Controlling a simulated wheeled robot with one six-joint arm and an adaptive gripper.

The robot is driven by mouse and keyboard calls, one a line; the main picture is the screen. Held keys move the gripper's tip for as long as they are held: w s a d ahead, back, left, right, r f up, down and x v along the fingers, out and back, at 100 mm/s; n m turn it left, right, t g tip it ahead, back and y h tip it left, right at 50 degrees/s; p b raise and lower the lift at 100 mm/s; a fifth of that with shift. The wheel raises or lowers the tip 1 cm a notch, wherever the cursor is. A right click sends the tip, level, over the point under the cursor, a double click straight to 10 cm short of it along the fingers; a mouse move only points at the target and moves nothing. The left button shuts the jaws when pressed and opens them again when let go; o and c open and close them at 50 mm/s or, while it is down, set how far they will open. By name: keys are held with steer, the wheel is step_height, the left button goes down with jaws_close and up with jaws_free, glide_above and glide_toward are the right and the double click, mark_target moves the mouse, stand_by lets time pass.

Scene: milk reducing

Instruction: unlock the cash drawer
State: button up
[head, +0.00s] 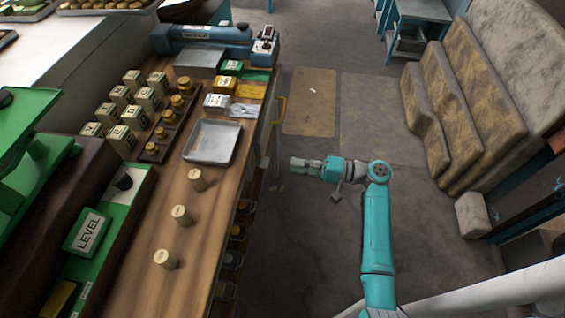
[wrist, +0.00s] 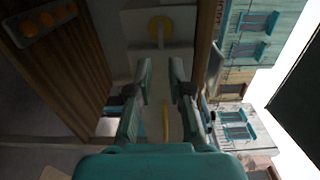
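No part is plainly recognisable as the cash drawer or its key. In the wrist view, a yellow round piece (wrist: 161,30) sits on a pale panel ahead of my gripper; I cannot tell whether it is a lock. My gripper (wrist: 160,65) is open there, its two fingers apart with nothing held between them. In the head view my gripper (head: 293,163) is over the floor just right of the wooden counter (head: 205,235), pointing left at its side, apart from it. A yellow handle (head: 279,110) stands out from the counter's right side, farther away.
The counter holds a metal tray (head: 212,142), several pale cylinders (head: 182,215), lettered blocks (head: 121,138) and a blue machine (head: 210,35). Under its edge are shelves with jars (head: 232,260). Brown sacks or cushions (head: 465,110) stand at right. Floor between is clear.

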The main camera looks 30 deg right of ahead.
steer(key=shift+v, duration=1)
